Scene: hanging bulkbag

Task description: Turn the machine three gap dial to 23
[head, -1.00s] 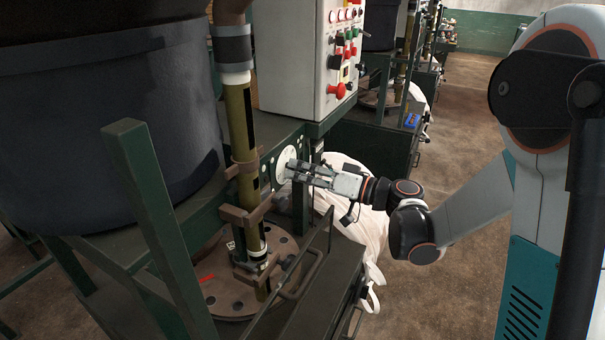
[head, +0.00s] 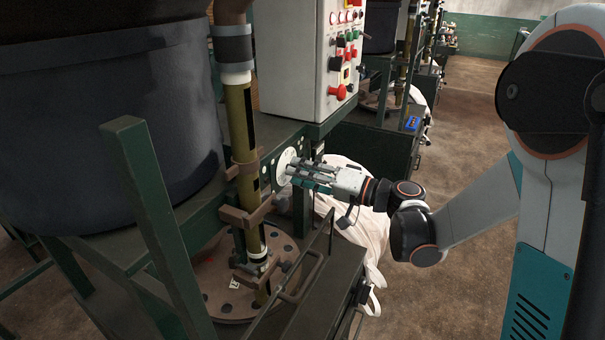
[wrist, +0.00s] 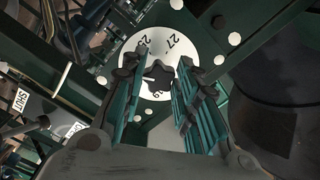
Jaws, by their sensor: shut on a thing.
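The gap dial (head: 285,164) is a pale round plate on the green machine frame, in the middle of the head view. In the wrist view the dial plate (wrist: 187,47) shows dark numbers, among them one that reads 27. A dark lobed knob (wrist: 158,78) sits at its centre. My gripper (head: 294,174) reaches the dial from the right. In the wrist view my gripper's teal fingers (wrist: 157,90) stand on both sides of the knob and are shut on it. The fingers hide parts of the dial's lower rim and some numbers.
A white control box (head: 300,60) with several buttons is above the dial. An upright olive pipe (head: 241,130) and a round brown perforated plate (head: 215,300) are to the left. A white bulk bag (head: 365,235) lies below my gripper.

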